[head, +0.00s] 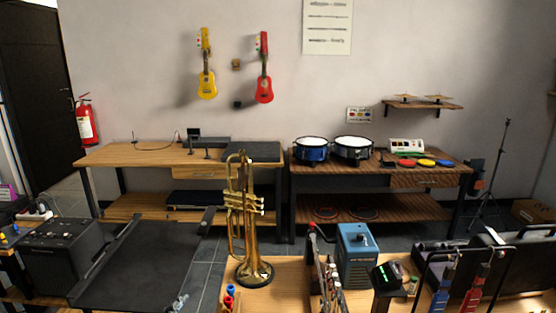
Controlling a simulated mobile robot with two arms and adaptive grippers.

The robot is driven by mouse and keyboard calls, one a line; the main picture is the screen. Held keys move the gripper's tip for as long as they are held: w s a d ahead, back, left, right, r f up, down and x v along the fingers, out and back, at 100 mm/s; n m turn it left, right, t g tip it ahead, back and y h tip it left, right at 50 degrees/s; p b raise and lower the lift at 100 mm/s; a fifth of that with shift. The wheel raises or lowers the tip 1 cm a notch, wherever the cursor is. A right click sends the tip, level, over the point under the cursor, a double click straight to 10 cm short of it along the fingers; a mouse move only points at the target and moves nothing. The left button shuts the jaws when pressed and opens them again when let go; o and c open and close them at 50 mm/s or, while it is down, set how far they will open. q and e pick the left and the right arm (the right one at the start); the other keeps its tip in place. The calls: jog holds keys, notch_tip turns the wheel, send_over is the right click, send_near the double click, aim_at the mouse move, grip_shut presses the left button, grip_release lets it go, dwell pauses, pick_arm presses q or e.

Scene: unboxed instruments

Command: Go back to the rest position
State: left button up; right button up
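Neither of my grippers can be made out in the head view, so I cannot see their position or whether they hold anything. The task names no object. The largest thing near the middle is a brass trumpet (245,210), upright on a dark round stand (254,273) on the near wooden table (290,280).
A black flat surface (135,262) lies at the near left. A blue box (357,258) and a dark rack (462,255) with blue and red tools stand at the near right. Two drums (352,148) sit on the back right bench; a long bench (130,156) is back left.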

pick_arm(q)
jog(key=s+a+f+n+g, duration=0.1)
jog(key=s+f+n+g, duration=0.25)
jog(key=s, duration=0.65)
jog(key=s+f+n+g, duration=0.3)
jog(key=s+f+n, duration=0.15)
jog(key=s, duration=0.55)
jog(key=s+a+f+n+g, duration=0.1)
jog(key=s+f+n+g, duration=0.3)
jog(key=s, duration=0.5)
notch_tip(320, 180, down, 26)
jog(key=s+m+g, duration=0.1)
jog(key=m, duration=0.1)
jog(key=s+a+f+g, duration=0.1)
jog(key=s+a+f, duration=0.1)
jog(key=s+f, duration=1.5)
jog(key=shift+a+y, duration=0.4)
